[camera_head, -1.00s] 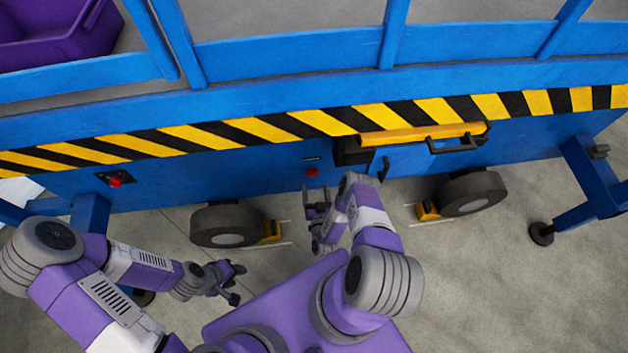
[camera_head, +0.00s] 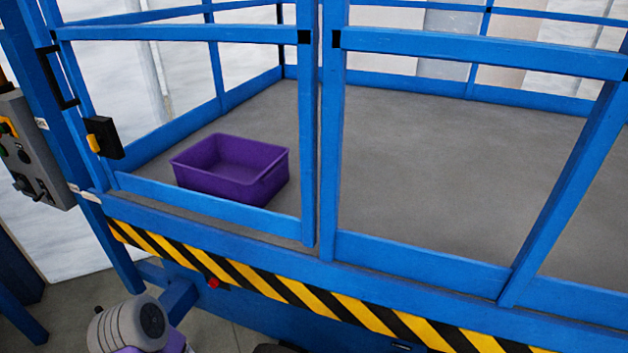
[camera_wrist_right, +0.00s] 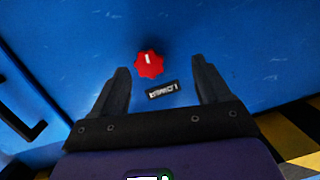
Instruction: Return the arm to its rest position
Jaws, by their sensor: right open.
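My right gripper (camera_wrist_right: 161,88) shows in the right wrist view with its two dark fingers spread apart. It is open and nothing is between its fingers. A red knob (camera_wrist_right: 148,64) with a white mark sits on the blue panel (camera_wrist_right: 230,40) beyond the fingertips. A small dark label (camera_wrist_right: 162,90) is below the knob. I cannot tell the gap between fingertips and panel. In the head view only a grey and purple part of my arm shows at the bottom left. Neither gripper is in the head view.
A blue railed platform (camera_head: 430,262) fills the head view, with a purple bin (camera_head: 238,168) on its grey floor. A grey control box (camera_head: 32,150) hangs at the left. A red button (camera_head: 213,283) is on the platform's side. A black handle (camera_wrist_right: 20,115) shows at the wrist view's left.

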